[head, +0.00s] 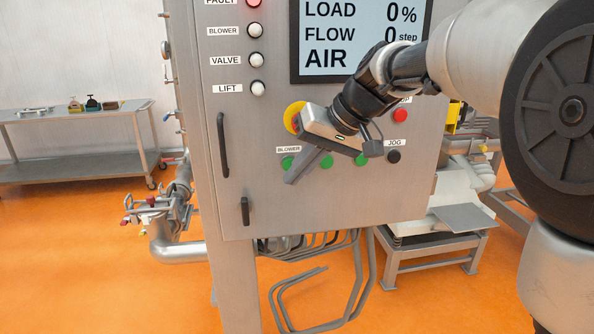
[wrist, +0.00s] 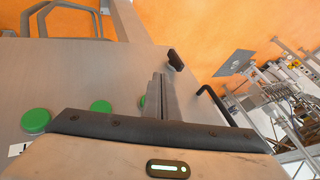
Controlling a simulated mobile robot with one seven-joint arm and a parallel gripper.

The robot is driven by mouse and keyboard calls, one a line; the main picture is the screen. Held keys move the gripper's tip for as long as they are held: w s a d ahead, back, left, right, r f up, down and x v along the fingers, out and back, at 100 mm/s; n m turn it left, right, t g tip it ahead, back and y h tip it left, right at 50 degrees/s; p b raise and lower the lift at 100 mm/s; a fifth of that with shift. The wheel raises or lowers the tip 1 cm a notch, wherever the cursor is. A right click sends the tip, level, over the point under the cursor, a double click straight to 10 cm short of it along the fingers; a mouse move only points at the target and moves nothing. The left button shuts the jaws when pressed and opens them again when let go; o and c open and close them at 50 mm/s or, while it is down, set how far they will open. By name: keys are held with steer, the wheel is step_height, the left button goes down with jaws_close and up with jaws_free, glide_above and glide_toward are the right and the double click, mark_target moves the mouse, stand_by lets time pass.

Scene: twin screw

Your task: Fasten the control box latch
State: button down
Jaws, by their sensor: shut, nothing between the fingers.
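The control box (head: 330,205) is a grey metal cabinet. Its latch is a short black handle (head: 245,210) low on the left side of the front, standing upright, roughly parallel to the long door handle. The latch also shows in the wrist view (wrist: 175,60), beyond my fingertips. My gripper (head: 290,180) is in front of the panel, up and to the right of the latch and apart from it. Its fingers point down and left. They are together and empty, as the wrist view (wrist: 160,78) also shows. Whether they touch the panel I cannot tell.
A long black door handle (head: 222,145) stands above the latch. Green buttons (head: 327,161) lie behind and beside my gripper, with a yellow-ringed knob (head: 294,117) close by. Bent pipes (head: 325,285) hang below the box. A metal table (head: 85,140) stands far left.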

glide_toward(249, 207)
steer(key=f, duration=0.1)
steer(key=w+d+f, duration=0.1)
steer(key=f, duration=0.1)
steer(key=shift+d, duration=0.1)
steer(key=shift+s+a+r, duration=0.1)
steer(key=shift+s+a, duration=0.05)
steer(key=shift+a, duration=0.45)
steer(key=shift+s+a+r, duration=0.1)
steer(key=shift+s+a, duration=0.05)
steer(key=shift+a, duration=0.45)
steer(key=shift+s+a, duration=0.1)
steer(key=shift+a, duration=0.4)
steer(key=shift+r+p, duration=0.1)
steer(key=shift+p, duration=0.25)
steer(key=shift+a+r+p, duration=0.1)
steer(key=shift+p, duration=0.2)
steer(key=shift+a+h, duration=0.1)
steer(key=shift+h, duration=0.3)
